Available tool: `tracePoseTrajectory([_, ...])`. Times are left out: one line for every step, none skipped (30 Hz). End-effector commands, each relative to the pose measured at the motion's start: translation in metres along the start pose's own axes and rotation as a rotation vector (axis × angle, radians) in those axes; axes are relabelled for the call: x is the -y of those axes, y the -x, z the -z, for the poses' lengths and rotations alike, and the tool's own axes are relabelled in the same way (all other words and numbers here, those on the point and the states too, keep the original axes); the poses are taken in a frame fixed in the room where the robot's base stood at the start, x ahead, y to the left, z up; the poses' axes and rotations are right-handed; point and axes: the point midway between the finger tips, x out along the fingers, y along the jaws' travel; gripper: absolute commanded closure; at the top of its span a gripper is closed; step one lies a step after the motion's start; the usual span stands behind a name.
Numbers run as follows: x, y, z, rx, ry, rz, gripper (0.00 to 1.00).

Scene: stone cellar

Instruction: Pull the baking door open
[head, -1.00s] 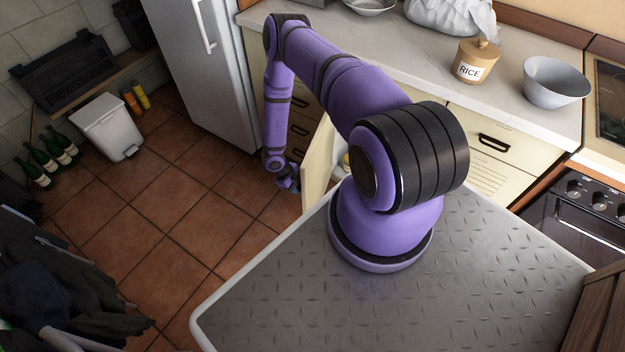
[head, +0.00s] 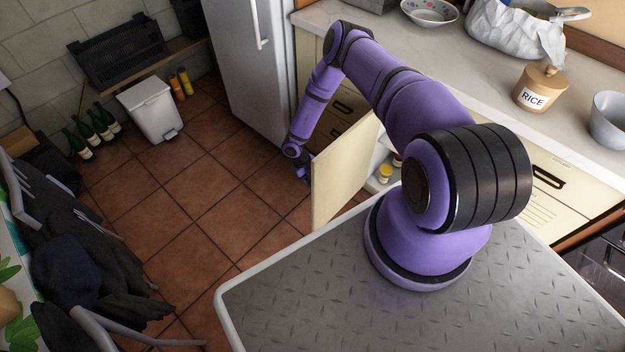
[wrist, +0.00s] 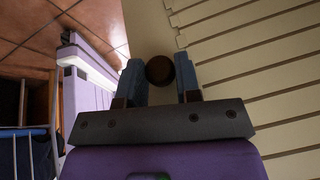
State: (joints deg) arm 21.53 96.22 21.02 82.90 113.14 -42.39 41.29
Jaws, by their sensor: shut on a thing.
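The cream cabinet door (head: 340,172) stands open, swung out from the counter front, with its plain inner side towards the head camera. Its slatted outer face (wrist: 255,75) fills the right of the wrist view. My gripper (wrist: 160,78) is shut on the dark round knob (wrist: 159,69), with one blue-grey finger on each side of it. In the head view my gripper (head: 303,174) is small, at the far side of the door's free edge; the knob is hidden there.
Jars, one yellow (head: 385,173), stand inside the opened cabinet. A fridge (head: 255,70) is behind my arm. The counter (head: 480,75) holds a rice jar (head: 540,88) and bowls. The tiled floor (head: 190,215) left of the door is clear. Chairs with dark clothes (head: 90,275) stand at the lower left.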

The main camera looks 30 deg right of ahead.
Motion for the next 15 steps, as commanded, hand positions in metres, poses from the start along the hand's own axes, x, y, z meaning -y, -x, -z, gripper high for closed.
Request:
tracePoseTrajectory([-0.0032, -0.0004, 0.0005, 0.000, 0.002, -0.004, 1.00])
tracePoseTrajectory([-0.0032, -0.0005, 0.0005, 0.000, 0.002, -0.004, 0.62])
tracePoseTrajectory([-0.0030, -0.0004, 0.0005, 0.000, 0.002, -0.004, 0.53])
tracePoseTrajectory([-0.0028, -0.0004, 0.0005, 0.000, 0.002, -0.004, 0.46])
tracePoseTrajectory([-0.0025, -0.0004, 0.0005, 0.000, 0.002, -0.003, 0.46])
tracePoseTrajectory([-0.0021, -0.0004, 0.0004, 0.000, 0.002, -0.003, 0.46])
tracePoseTrajectory([-0.0019, -0.0004, 0.0004, 0.000, 0.002, -0.002, 0.46])
tracePoseTrajectory([-0.0017, -0.0004, 0.0004, 0.000, 0.001, -0.002, 0.46])
tracePoseTrajectory([-0.0014, -0.0003, 0.0003, 0.000, 0.001, -0.002, 0.46])
tracePoseTrajectory([-0.0013, -0.0003, 0.0003, 0.000, 0.001, -0.001, 0.46])
tracePoseTrajectory([-0.0011, -0.0003, 0.0003, 0.000, 0.001, -0.001, 0.46])
tracePoseTrajectory([-0.0009, 0.0002, 0.0002, 0.000, 0.001, -0.001, 0.46])
tracePoseTrajectory([-0.0008, 0.0010, 0.0001, 0.001, 0.001, -0.001, 0.46])
tracePoseTrajectory([-0.0007, 0.0023, 0.0000, 0.001, 0.001, -0.001, 0.46])
tracePoseTrajectory([-0.0006, 0.0050, -0.0001, 0.001, 0.001, -0.001, 0.46])
